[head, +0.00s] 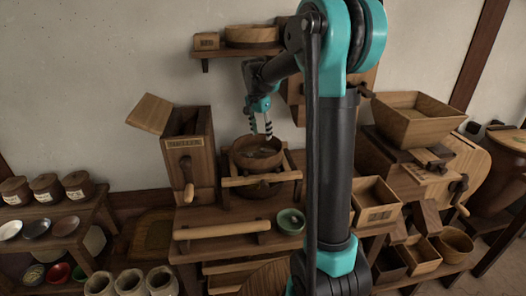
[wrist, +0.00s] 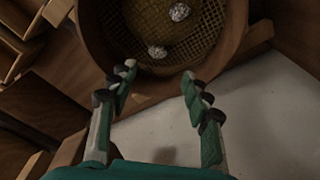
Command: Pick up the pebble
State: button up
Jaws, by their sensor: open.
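Two pale speckled pebbles lie on the mesh of a round wooden sieve (wrist: 232,48). One pebble (wrist: 180,12) is near the top edge of the wrist view, and the other pebble (wrist: 157,52) is lower, near the rim. My gripper (wrist: 158,78) is open and empty, its fingers apart and pointing toward the sieve. In the head view my gripper (head: 261,131) is above the back of the sieve (head: 257,166), with its fingers pointing down. The pebbles are too small to tell apart there.
The sieve sits on a wooden frame with rails (head: 262,180). A tall wooden box (head: 188,155) stands to its left, and a small green bowl (head: 291,220) is in front. A wall shelf (head: 237,51) is behind. My arm hides part of the right side.

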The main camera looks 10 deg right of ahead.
aim_at(263, 148)
jog(key=shift+d+f, duration=0.15)
jog(key=shift+f, duration=1.55)
jog(key=shift+d+f, duration=0.15)
jog(key=shift+f, duration=1.5)
jog(key=c, duration=0.9)
